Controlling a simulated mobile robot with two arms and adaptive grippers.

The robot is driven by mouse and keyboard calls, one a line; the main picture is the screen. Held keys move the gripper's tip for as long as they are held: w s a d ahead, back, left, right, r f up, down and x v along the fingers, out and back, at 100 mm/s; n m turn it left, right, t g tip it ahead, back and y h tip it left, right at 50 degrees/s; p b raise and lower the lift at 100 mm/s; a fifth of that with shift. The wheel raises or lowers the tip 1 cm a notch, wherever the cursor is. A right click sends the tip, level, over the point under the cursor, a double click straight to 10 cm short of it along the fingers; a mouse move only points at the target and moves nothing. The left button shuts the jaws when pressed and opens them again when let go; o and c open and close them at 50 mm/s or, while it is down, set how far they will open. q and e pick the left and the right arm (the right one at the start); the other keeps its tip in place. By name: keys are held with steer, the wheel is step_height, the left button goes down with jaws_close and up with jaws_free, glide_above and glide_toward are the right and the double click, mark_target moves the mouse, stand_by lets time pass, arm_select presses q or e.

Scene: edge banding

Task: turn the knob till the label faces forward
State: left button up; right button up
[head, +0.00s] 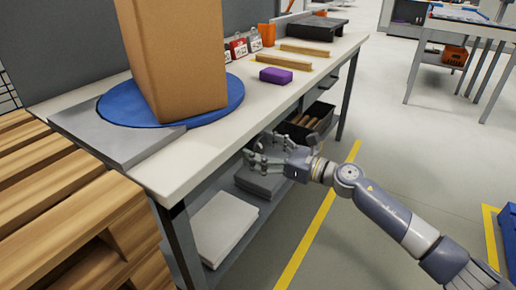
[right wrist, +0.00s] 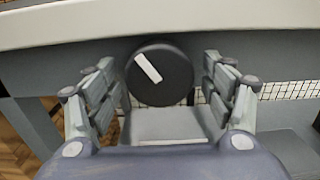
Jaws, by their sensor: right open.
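The knob (right wrist: 172,90) is a dark round disc under the bench's front edge in the right wrist view. Its white bar label (right wrist: 147,68) is tilted, with its upper end leaning left. My right gripper (right wrist: 160,72) is open, with one finger on each side of the knob and gaps visible between fingers and knob. In the head view my right gripper (head: 259,152) is beside the bench's front edge, and I cannot make out the knob there. My left gripper is not in view.
The workbench (head: 215,137) carries a blue turntable (head: 115,112) with a cardboard box (head: 176,55), a purple block (head: 276,75) and wooden strips (head: 283,64). A black bin (head: 312,122) is on the lower shelf. Wooden pallets (head: 50,180) stand at left. The floor right is mostly clear.

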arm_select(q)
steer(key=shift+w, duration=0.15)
arm_select(e)
steer(key=shift+w+a, duration=0.35)
steer(key=shift+a, duration=0.05)
steer(key=c, duration=1.1)
steer(key=shift+o, duration=0.3)
steer(key=shift+r+m+p, duration=0.2)
steer(key=shift+m+p, duration=0.4)
steer(key=shift+p, duration=0.1)
steer(key=shift+m+p, duration=0.35)
steer(key=shift+m, duration=0.15)
steer(key=shift+m+p, duration=0.3)
steer(key=shift+m, duration=0.1)
steer(key=shift+s+f+m, duration=0.1)
steer(key=shift+f+m, duration=0.15)
steer(key=shift+m, duration=0.35)
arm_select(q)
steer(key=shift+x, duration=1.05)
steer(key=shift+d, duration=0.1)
